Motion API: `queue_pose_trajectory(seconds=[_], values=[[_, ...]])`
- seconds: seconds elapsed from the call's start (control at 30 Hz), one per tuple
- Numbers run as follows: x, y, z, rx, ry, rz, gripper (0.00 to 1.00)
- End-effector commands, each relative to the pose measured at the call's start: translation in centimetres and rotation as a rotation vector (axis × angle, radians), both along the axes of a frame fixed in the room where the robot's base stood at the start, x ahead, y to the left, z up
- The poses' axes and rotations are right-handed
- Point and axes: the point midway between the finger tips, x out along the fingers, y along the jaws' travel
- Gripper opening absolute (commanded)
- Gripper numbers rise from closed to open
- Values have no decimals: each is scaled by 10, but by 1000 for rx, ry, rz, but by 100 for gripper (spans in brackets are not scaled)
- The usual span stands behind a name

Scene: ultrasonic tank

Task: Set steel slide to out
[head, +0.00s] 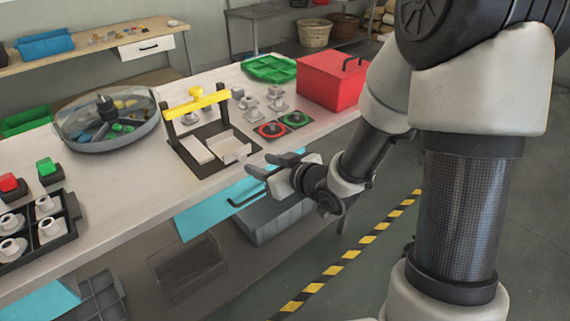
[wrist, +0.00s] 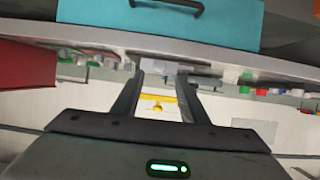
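A fixture with a black base (head: 187,160) and a yellow-topped frame (head: 196,103) stands on the bench. A pale grey block with a raised open end (head: 231,149) lies on its right side, and a flat pale plate (head: 196,149) lies on its left. The block looks like the steel slide, but I cannot tell its position setting. My gripper (head: 259,164) is open and empty, off the bench's front edge, to the right of and nearer than the fixture. In the wrist view the picture is upside down; the yellow bar (wrist: 158,98) shows between my open fingers (wrist: 162,76).
A light-blue drawer front with a dark handle (head: 235,203) is under the bench edge, close to my gripper. Red and green round dials (head: 271,130) and a red box (head: 331,79) stand right of the fixture. A round divided tray (head: 78,137) stands left.

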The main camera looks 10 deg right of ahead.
Motion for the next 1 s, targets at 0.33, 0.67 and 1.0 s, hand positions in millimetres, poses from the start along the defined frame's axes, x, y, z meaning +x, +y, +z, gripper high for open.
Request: queue_pose_trajectory(seconds=[0.33, 0.67, 1.0], values=[[-35, -24, 26, 7, 9, 5, 40], [-47, -32, 32, 7, 9, 3, 40], [-68, -46, 38, 0, 6, -2, 40]])
